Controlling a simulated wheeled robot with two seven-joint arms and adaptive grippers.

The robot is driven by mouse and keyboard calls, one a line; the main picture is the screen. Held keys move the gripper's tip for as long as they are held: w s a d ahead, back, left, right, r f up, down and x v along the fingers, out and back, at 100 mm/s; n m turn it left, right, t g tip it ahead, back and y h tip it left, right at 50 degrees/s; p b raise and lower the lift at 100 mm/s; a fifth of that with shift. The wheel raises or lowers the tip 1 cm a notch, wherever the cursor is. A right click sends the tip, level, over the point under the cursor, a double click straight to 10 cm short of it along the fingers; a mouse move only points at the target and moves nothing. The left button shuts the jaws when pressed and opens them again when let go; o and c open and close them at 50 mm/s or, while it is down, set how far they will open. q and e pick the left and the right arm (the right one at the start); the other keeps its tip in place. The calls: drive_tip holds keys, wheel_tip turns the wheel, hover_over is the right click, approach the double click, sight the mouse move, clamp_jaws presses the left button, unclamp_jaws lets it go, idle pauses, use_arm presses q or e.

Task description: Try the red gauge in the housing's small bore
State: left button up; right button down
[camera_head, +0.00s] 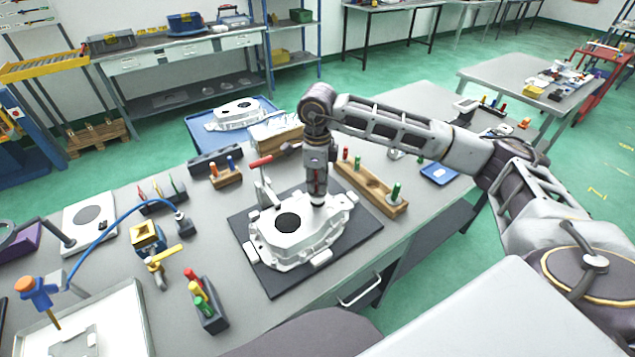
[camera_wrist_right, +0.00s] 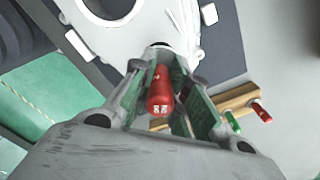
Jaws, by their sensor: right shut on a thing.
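The white housing (camera_head: 290,245) lies on a dark mat (camera_head: 362,240), its large bore facing up. My right gripper (camera_head: 318,200) points down over the housing's back right end. In the right wrist view, the gripper (camera_wrist_right: 165,75) is shut on the red gauge (camera_wrist_right: 160,95), whose red end faces the camera. The gauge's far tip and the small bore are mostly hidden by the fingers, so I cannot tell whether the tip is in the bore. The housing (camera_wrist_right: 180,25) also shows beyond the fingertips. My left gripper is not in view.
A wooden gauge block (camera_head: 371,188) with red and green gauges stands right of the mat. A red-handled clamp (camera_head: 262,162) rises behind the housing.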

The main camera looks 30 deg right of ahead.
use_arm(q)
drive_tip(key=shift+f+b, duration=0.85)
use_arm(e)
drive_tip(key=shift+f, duration=1.05)
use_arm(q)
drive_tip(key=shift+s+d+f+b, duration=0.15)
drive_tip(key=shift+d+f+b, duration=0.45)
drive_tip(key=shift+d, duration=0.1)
use_arm(e)
drive_tip(key=shift+f, duration=0.65)
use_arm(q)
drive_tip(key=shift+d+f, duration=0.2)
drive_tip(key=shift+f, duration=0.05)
use_arm(e)
drive_tip(key=shift+f, duration=0.35)
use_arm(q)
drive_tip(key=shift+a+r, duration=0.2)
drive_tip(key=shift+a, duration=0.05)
use_arm(e)
drive_tip(key=shift+r, duration=0.35)
idle(0.4)
